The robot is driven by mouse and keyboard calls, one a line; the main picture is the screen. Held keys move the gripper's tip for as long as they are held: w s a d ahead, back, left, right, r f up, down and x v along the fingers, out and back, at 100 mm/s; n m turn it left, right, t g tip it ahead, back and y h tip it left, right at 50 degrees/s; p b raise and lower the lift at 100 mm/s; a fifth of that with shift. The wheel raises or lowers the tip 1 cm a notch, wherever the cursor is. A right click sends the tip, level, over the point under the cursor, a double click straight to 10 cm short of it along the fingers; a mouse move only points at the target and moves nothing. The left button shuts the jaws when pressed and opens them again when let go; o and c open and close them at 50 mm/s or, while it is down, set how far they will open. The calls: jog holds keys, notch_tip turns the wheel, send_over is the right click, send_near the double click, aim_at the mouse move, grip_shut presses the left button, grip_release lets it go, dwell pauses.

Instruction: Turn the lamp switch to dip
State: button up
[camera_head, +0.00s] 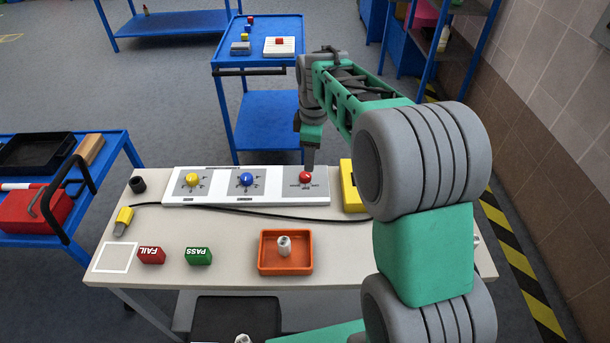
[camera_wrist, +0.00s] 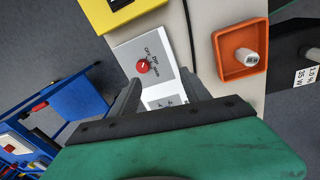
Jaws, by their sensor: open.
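The lamp switch is a red knob (camera_head: 305,177) on the right-hand grey plate of a white panel (camera_head: 224,199) on the workbench. In the wrist view the red knob (camera_wrist: 143,67) has the labels OFF, DIP and a third, probably MAIN, around it; which one it points to is too small to tell. My gripper (camera_head: 309,160) points down just above and behind the knob. In the wrist view its two fingers (camera_wrist: 158,84) are apart with nothing between them, and the knob shows just beyond their tips, apparently untouched.
A yellow knob (camera_head: 192,180) and a blue knob (camera_head: 245,179) sit left on the same panel. A yellow box (camera_head: 350,190) stands close on the right. A black cable (camera_head: 220,211) runs along the panel's front. An orange tray (camera_head: 262,267) holds a white fitting (camera_head: 284,246).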

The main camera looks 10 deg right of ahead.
aim_at(305, 175)
jog(key=w+f+n, duration=0.2)
jog(key=w+f, duration=0.1)
jog(key=w+f+n, duration=0.3)
jog(key=w+f, duration=0.1)
jog(key=shift+f+g+b, duration=0.15)
jog(key=shift+g+b, duration=0.15)
jog(key=shift+w+f+n, duration=0.1)
jog(key=shift+f+n, duration=0.2)
notch_tip(305, 175, down, 7)
jog(key=shift+w+f, duration=0.1)
jog(key=shift+w, duration=0.05)
jog(key=shift+c, duration=0.2)
grip_shut()
